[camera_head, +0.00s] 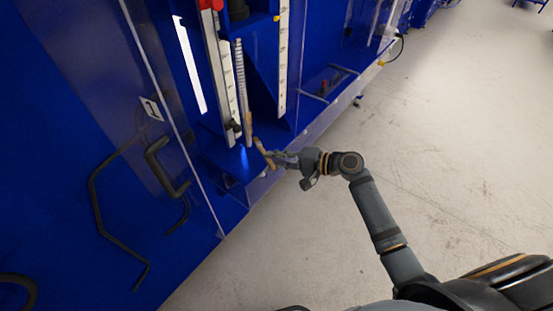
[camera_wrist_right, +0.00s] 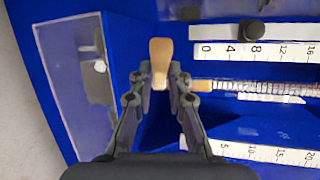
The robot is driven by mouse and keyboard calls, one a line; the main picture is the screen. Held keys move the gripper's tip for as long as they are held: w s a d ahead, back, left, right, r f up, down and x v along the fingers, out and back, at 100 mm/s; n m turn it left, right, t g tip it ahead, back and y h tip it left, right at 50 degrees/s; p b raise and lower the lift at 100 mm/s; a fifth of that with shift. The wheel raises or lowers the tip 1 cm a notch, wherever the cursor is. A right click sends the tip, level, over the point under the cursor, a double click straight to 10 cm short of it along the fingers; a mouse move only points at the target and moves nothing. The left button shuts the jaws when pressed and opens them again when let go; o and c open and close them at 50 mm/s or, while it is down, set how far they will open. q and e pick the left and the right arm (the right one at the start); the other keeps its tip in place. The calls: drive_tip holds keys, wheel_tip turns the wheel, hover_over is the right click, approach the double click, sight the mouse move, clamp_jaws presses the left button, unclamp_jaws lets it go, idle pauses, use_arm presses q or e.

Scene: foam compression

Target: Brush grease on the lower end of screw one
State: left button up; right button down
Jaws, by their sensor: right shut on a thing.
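A tall grey threaded screw (camera_head: 240,75) stands upright in the blue machine. Its lower end (camera_head: 248,128) is smooth and brownish. In the right wrist view the screw (camera_wrist_right: 255,87) lies sideways, its tan lower end (camera_wrist_right: 201,86) just right of my fingers. My right gripper (camera_head: 277,158) is shut on a brush with a wooden, tan body (camera_head: 264,153). The brush (camera_wrist_right: 160,55) stands up between the fingertips in the right wrist view. The brush is close to the screw's lower end; I cannot tell whether they touch. The bristles are not clear. My left gripper is out of view.
White scales (camera_head: 283,60) flank the screw, with a dark knob (camera_head: 233,125) beside its lower part. A clear panel (camera_wrist_right: 78,75) is left of my fingers. Dark handles (camera_head: 165,168) stick out from the blue doors at left. Open floor (camera_head: 450,130) lies at right.

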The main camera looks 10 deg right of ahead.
drive_tip(key=shift+w+a, duration=0.4)
drive_tip(key=shift+w, duration=0.15)
idle(0.4)
wheel_tip(320, 180, up, 9)
drive_tip(key=p, duration=0.8)
drive_tip(key=shift+p, duration=0.3)
wheel_tip(320, 180, down, 9)
drive_tip(key=b, duration=0.6)
drive_tip(key=shift+b, duration=0.4)
idle(0.4)
